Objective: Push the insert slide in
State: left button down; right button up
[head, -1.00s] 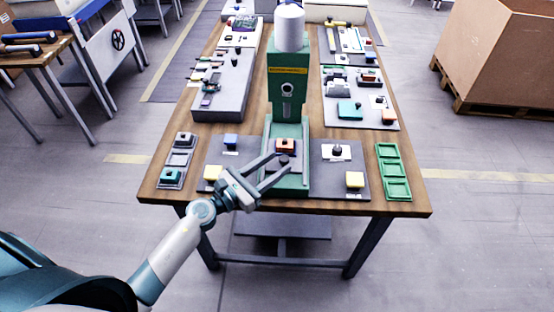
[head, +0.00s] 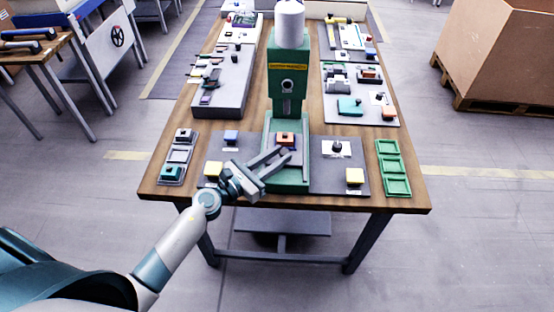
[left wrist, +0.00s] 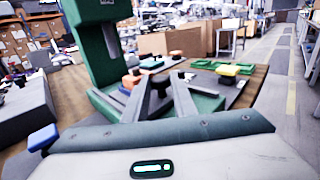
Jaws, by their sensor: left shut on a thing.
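The green press (head: 289,90) with a white top stands in the middle of the bench. The insert slide lies in its base channel, with an orange block (head: 285,138) at the press end and a dark knob (left wrist: 160,84) at the near end. My left gripper (head: 280,155) reaches in from the left and is shut on the knob, its fingers on either side. In the left wrist view the fingers (left wrist: 163,80) flank the knob, and the orange block (left wrist: 132,80) is just beyond. In the head view the fingers mostly hide the knob. My right gripper is not in view.
Grey pads with a blue block (head: 231,137) and yellow blocks (head: 355,176) flank the base. A grey tray (head: 180,157) stands at the left and a green tray (head: 393,169) at the right. The wooden bench's (head: 300,203) front edge is close below the arm.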

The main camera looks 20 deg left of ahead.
aim_at(278, 137)
pick_arm(q)
jog(key=w, duration=0.2)
jog(key=w+a+b, duration=0.1)
jog(key=w, duration=0.1)
jog(key=w+a+b, duration=0.1)
jog(key=w, duration=0.2)
jog(key=shift+w+a, duration=0.15)
jog(key=shift+w, duration=0.1)
jog(key=shift+r, duration=0.15)
jog(key=c, duration=1.7)
grip_release()
jog(key=shift+o, duration=1.1)
jog(key=shift+w, duration=0.1)
